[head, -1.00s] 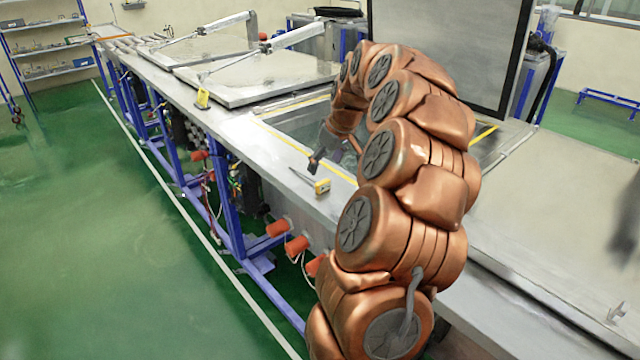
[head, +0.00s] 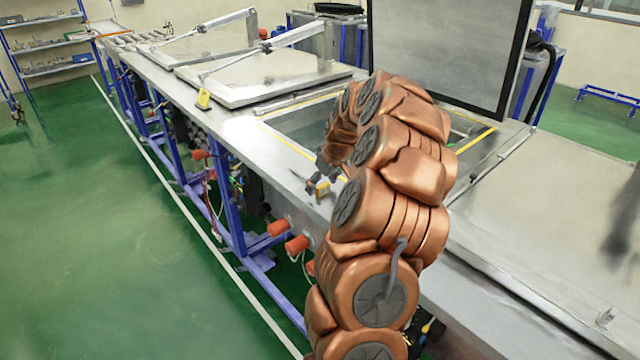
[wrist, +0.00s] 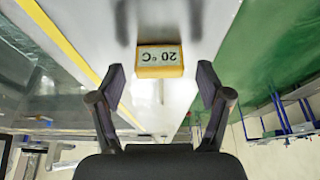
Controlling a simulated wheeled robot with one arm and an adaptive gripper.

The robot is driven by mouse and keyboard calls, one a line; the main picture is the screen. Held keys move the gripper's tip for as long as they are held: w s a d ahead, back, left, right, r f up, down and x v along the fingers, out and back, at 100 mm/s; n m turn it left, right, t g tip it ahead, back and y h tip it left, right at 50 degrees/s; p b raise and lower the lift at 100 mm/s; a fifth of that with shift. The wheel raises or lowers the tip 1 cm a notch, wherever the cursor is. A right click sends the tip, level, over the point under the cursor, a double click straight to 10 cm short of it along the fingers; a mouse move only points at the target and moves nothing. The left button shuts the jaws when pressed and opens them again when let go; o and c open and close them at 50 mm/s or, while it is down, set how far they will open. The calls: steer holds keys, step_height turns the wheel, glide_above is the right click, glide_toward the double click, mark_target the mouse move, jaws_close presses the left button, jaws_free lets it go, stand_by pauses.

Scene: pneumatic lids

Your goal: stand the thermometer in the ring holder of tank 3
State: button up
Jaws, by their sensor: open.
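The thermometer (head: 323,188) lies on the steel front ledge of the open tank, its thin probe pointing left and its yellow head beside my gripper. In the wrist view its yellow head (wrist: 160,62) shows a "20 °C" display, upside down. My gripper (wrist: 161,84) is open, with one finger on each side just short of the head, and empty. In the head view my gripper (head: 314,182) is small and partly merged with the thermometer. The open tank (head: 300,125) has a yellow-marked rim and is partly hidden by my arm. I cannot make out a ring holder.
A raised dark-framed lid (head: 450,50) stands behind the open tank. A closed lid (head: 265,75) with a pneumatic arm lies to the left, with a yellow tag (head: 203,98) at its front corner. Orange knobs (head: 297,244) stick out below the ledge.

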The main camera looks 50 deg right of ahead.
steer(key=c, duration=1.2)
steer(key=shift+c, duration=0.2)
